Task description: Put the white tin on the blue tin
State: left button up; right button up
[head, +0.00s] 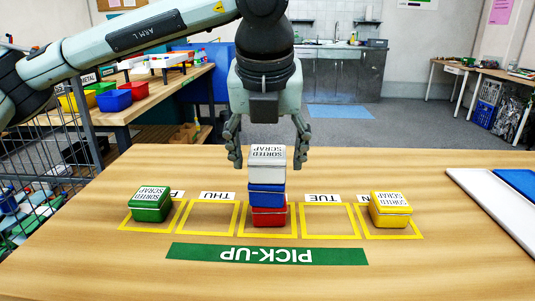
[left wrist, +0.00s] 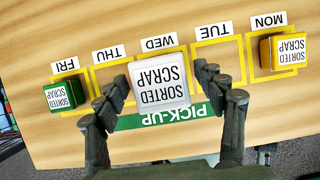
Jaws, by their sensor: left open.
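The white tin (head: 267,165) sits on top of the blue tin (head: 266,195), which rests on a red tin (head: 269,215) in the middle yellow square. The white tin's lid reads SORTED SCRAP. My left gripper (head: 268,160) is open, with its fingers apart on either side of the white tin and slightly above it. In the left wrist view the white tin (left wrist: 159,81) lies between the open fingers (left wrist: 160,95), with a gap on both sides. There it hides the blue and red tins. My right gripper is not in view.
A green tin (head: 151,205) stands in the left square and a yellow tin (head: 390,210) in the right square. The squares marked THU and TUE are empty. A green PICK-UP strip (head: 267,254) lies in front. A white and a blue board lie at the table's right edge.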

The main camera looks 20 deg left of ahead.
pick_arm(q)
jog(key=shift+r, duration=0.2)
jog(key=shift+s+d+r, duration=0.1)
jog(key=shift+s+r, duration=0.05)
jog(key=shift+r, duration=0.25)
jog(key=v, duration=1.1)
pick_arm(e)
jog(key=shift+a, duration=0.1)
